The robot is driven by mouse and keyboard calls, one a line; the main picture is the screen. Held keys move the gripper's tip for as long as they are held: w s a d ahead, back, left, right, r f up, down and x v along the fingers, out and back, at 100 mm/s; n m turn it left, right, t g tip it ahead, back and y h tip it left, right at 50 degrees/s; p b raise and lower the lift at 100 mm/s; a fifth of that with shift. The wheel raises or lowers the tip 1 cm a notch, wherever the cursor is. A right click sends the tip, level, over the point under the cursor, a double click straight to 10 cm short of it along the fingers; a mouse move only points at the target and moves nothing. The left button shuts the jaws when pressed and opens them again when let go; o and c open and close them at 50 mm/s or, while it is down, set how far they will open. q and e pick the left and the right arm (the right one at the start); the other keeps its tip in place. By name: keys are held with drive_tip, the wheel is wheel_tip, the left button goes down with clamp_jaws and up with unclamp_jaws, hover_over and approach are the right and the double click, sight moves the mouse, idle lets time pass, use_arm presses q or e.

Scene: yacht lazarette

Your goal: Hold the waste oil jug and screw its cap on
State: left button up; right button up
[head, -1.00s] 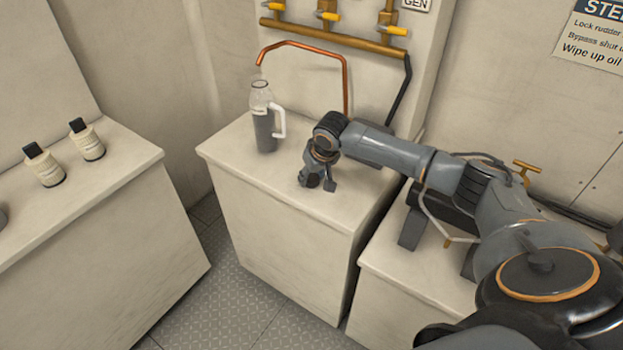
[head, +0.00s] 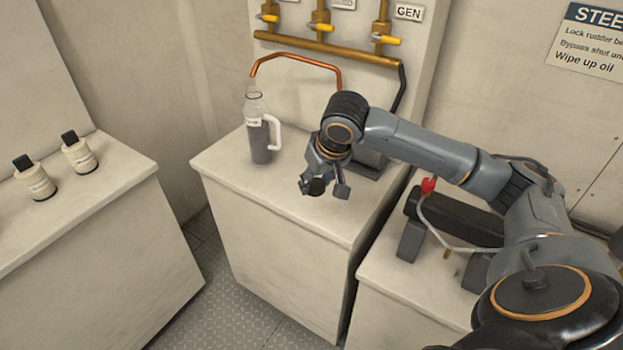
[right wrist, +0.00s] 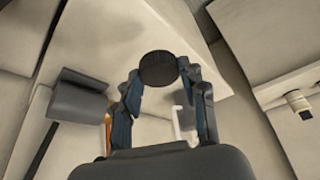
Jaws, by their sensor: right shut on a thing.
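The waste oil jug (head: 260,135) stands upright on the counter (head: 290,205), clear with dark contents, a pale label and a white handle on its right. Its neck shows no cap. My right gripper (head: 324,190) is to the right of the jug and apart from it, above the counter. It is shut on a round black cap (right wrist: 158,68), which shows between the fingertips in the right wrist view. My left gripper is not in view.
A copper pipe (head: 300,45) arches behind the jug below a brass pipe with yellow-handled valves (head: 325,32). Two cream bottles with black caps (head: 34,180) (head: 80,155) stand on the left counter. A dark block (head: 372,165) stands behind my right gripper. The counter's front is clear.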

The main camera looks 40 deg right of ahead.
sight(321, 188)
drive_tip(key=shift+s+a+r, duration=0.25)
drive_tip(key=shift+s+r, duration=0.05)
drive_tip(key=shift+s, duration=0.3)
drive_tip(key=shift+s+a+r, duration=0.3)
drive_tip(key=shift+s, duration=0.3)
drive_tip(key=shift+s+a+r, duration=0.25)
drive_tip(key=shift+s+r, duration=0.05)
drive_tip(key=shift+s, duration=0.3)
